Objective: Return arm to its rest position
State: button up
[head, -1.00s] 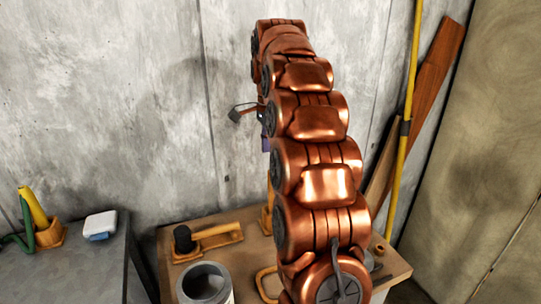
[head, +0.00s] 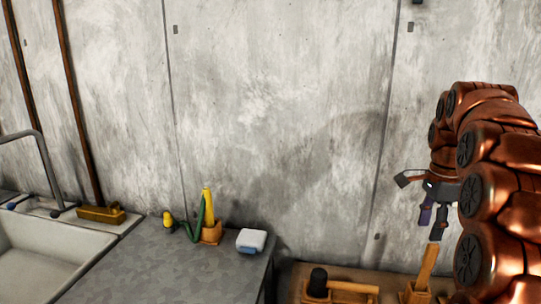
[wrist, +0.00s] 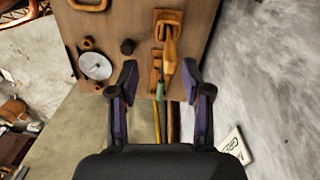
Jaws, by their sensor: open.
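My copper-coloured arm (head: 490,165) rises at the right edge of the head view, and part of it is cut off there. My gripper (head: 433,232) hangs from it in front of the concrete wall, above the back of a wooden bench. In the wrist view my gripper (wrist: 160,68) has its two dark, purple-sided fingers spread wide apart. Nothing is held between them. The wooden bench top (wrist: 195,45) shows beyond the fingertips, with a wooden-handled tool (wrist: 169,50) on it.
A sink (head: 40,255) is at far left. A black-headed mallet (head: 318,283) lies on the bench. The wall behind is bare.

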jog(key=s+a+f+n+g+p, duration=0.1)
jog(key=s+a+f+n+p, duration=0.25)
jog(key=s+a+n, duration=1.35)
jog(key=s+a+f+n+p, duration=0.1)
jog(key=s+a+f, duration=0.1)
jog(key=s, duration=0.5)
jog(key=s+a+f+n+p, duration=0.1)
jog(key=s+a+f, duration=0.1)
jog(key=s, duration=0.6)
jog(key=shift+a+g, duration=0.3)
jog(key=shift+a, duration=0.1)
